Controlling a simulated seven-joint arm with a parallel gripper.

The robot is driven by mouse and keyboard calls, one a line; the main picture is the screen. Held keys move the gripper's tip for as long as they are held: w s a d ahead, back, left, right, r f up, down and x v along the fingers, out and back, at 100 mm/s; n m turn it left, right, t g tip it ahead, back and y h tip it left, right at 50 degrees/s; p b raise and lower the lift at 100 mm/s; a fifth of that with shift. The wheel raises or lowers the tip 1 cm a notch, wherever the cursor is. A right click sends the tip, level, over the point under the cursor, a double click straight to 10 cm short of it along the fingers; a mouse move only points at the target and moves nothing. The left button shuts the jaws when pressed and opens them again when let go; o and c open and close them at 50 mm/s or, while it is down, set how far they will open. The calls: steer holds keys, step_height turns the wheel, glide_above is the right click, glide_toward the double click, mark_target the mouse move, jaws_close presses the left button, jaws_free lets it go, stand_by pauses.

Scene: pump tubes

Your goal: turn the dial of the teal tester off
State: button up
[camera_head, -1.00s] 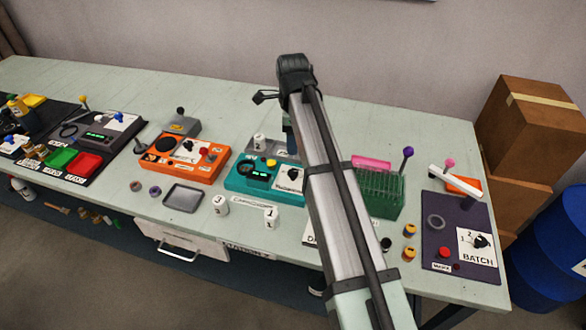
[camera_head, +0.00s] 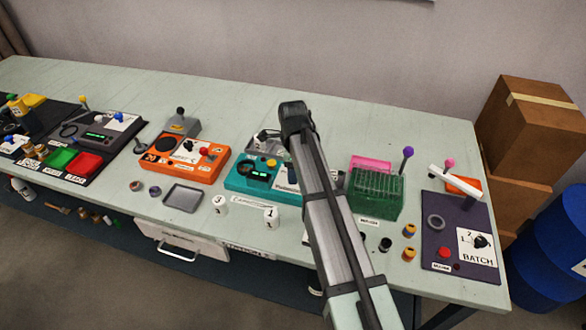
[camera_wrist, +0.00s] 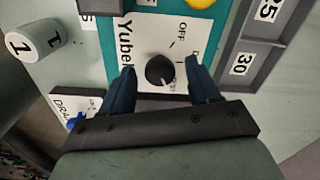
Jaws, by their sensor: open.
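The teal tester (camera_head: 238,181) stands on the bench near the middle in the head view, with a green-lit display and a yellow button (camera_head: 271,163). In the wrist view its teal casing (camera_wrist: 108,30) surrounds a white plate with a round black dial (camera_wrist: 159,71). The word OFF (camera_wrist: 182,30) is printed above and right of the dial. My gripper (camera_wrist: 158,82) is open, with one dark finger on each side of the dial and a gap to each. In the head view my arm hides the dial and most of my gripper.
An orange tester (camera_head: 190,160) stands left of the teal one. A green rack (camera_head: 375,192) stands to the right. White numbered cylinders (camera_head: 271,217) and a grey tray (camera_head: 184,197) are in front. A grey compartment tray (camera_wrist: 251,55) borders the tester in the wrist view.

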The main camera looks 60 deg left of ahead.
steer(key=shift+c, duration=0.2)
steer(key=c, duration=1)
steer(key=shift+n, duration=0.3)
steer(key=n, duration=0.5)
steer(key=shift+n, duration=0.3)
steer(key=n, duration=1.1)
steer(key=shift+n, duration=0.4)
steer(key=n, duration=0.6)
